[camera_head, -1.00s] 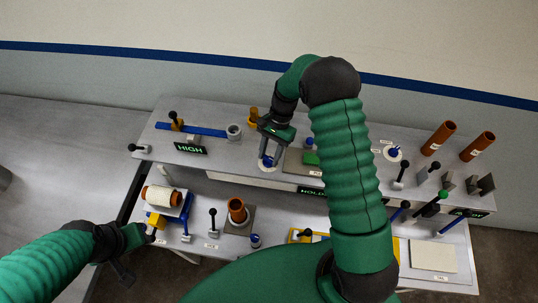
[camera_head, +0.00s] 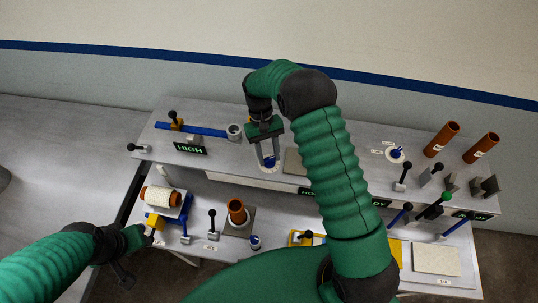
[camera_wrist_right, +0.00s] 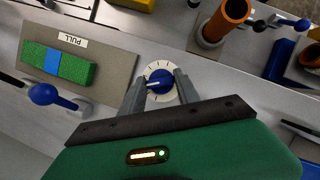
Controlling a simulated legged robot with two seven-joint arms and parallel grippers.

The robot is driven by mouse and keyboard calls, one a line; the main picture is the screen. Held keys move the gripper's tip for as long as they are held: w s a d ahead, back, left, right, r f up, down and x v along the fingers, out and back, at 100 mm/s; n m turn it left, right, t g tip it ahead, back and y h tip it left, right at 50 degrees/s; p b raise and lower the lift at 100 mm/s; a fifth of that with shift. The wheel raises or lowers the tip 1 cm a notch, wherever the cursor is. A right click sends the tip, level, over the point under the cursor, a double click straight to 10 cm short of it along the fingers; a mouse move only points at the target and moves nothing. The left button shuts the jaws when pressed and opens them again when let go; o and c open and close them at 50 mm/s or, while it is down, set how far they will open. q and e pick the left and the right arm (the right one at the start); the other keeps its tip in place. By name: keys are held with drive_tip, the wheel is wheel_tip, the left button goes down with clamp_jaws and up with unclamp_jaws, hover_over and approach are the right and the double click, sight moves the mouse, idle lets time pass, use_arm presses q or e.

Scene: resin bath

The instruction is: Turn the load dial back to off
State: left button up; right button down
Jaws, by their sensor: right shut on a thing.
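A dial with a blue knob on a round white plate sits on the grey bench top in the head view (camera_head: 269,164). My right gripper (camera_head: 268,158) reaches down onto it from above. In the right wrist view the blue knob (camera_wrist_right: 159,82) is between the two grey fingers of my right gripper (camera_wrist_right: 157,84), which are shut on it. A white pointer line on the knob points left there, and tick marks ring the plate. No label on this dial is readable. My left gripper (camera_head: 150,236) is beside a yellow block at lower left; its jaws are too small to read.
A second blue-knobbed dial (camera_head: 395,154) is farther right on the bench. A green HIGH display (camera_head: 190,149) stands at left. Several black-knobbed levers and orange tubes (camera_head: 439,138) stand around. A green and blue block (camera_wrist_right: 58,64) lies on a plate marked PULL.

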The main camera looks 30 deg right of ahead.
drive_tip(key=n+h, duration=0.1)
drive_tip(key=n, duration=0.1)
drive_tip(key=n+h, duration=0.1)
drive_tip(key=n, duration=0.2)
drive_tip(key=shift+w+a+r+n+t, duration=0.1)
drive_tip(key=shift+w+a+n+t, duration=0.1)
drive_tip(key=shift+n+t, duration=0.1)
drive_tip(key=n+h, duration=0.1)
drive_tip(key=n, duration=0.2)
drive_tip(key=n+t+h, duration=0.1)
drive_tip(key=n, duration=0.2)
drive_tip(key=shift+s, duration=0.1)
idle(0.3)
drive_tip(key=c, duration=1.2)
unclamp_jaws()
drive_tip(key=shift+a, duration=0.1)
drive_tip(key=shift+o, duration=1.6)
